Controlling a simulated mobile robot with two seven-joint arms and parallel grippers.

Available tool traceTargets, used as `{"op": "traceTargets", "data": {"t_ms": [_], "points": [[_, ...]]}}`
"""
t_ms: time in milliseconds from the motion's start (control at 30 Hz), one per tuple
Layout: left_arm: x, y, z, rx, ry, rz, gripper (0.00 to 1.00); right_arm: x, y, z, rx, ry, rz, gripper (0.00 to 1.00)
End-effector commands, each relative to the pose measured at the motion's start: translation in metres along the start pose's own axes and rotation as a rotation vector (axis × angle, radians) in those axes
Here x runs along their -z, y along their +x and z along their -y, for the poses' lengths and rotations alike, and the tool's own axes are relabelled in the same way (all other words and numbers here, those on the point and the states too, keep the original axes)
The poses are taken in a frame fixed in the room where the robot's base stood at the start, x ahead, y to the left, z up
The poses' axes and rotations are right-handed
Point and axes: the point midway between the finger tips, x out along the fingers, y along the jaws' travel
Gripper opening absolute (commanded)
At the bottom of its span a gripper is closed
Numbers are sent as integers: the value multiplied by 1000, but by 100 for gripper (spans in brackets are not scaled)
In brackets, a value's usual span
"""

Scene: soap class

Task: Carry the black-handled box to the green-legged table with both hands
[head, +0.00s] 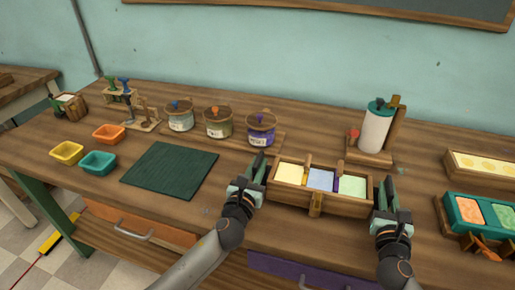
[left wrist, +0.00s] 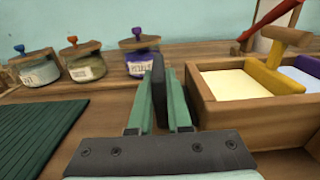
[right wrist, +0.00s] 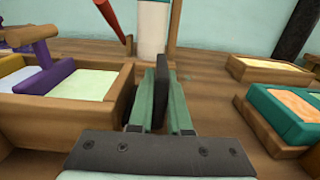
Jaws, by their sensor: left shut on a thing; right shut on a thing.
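A wooden box (head: 316,205) with pale yellow, lilac and pale green blocks in three compartments is on the bench between my grippers. My left gripper (head: 256,168) is at its left end, shut on an upright black handle (left wrist: 159,88). My right gripper (head: 388,192) is at its right end, shut on a matching black handle (right wrist: 161,90). The fingers hide part of both handles. I cannot tell whether the box touches the bench or hangs just above it. A green leg (head: 40,210) shows under the left end of this bench (head: 90,217).
A green ribbed mat (head: 172,170) lies left of the box. Several lidded jars (head: 219,124) and a white dispenser (head: 377,128) stand behind. A teal tray (head: 463,211) is at right. Small yellow (head: 67,152), orange and teal bins sit at left. Another table (head: 22,82) is far left.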

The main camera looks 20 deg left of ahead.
Motion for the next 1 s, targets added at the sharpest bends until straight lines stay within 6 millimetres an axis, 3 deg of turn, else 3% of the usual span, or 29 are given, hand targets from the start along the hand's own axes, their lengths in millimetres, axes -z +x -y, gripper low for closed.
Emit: {"op": "traceTargets", "data": {"t_ms": [267,300,533,833,1000], "points": [[15,0,0,1,0,5,0,15,0,0,-1,1,5,0],[14,0,0,0,0,0,21,14,0,0,-1,0,1,21],[14,0,0,0,0,0,46,14,0,0,0,0,0,46],[14,-2,0,0,0,-1,46,14,0,0,0,0,0,46],[15,-21,0,1,1,-2,46,14,0,0,0,0,0,46]]}}
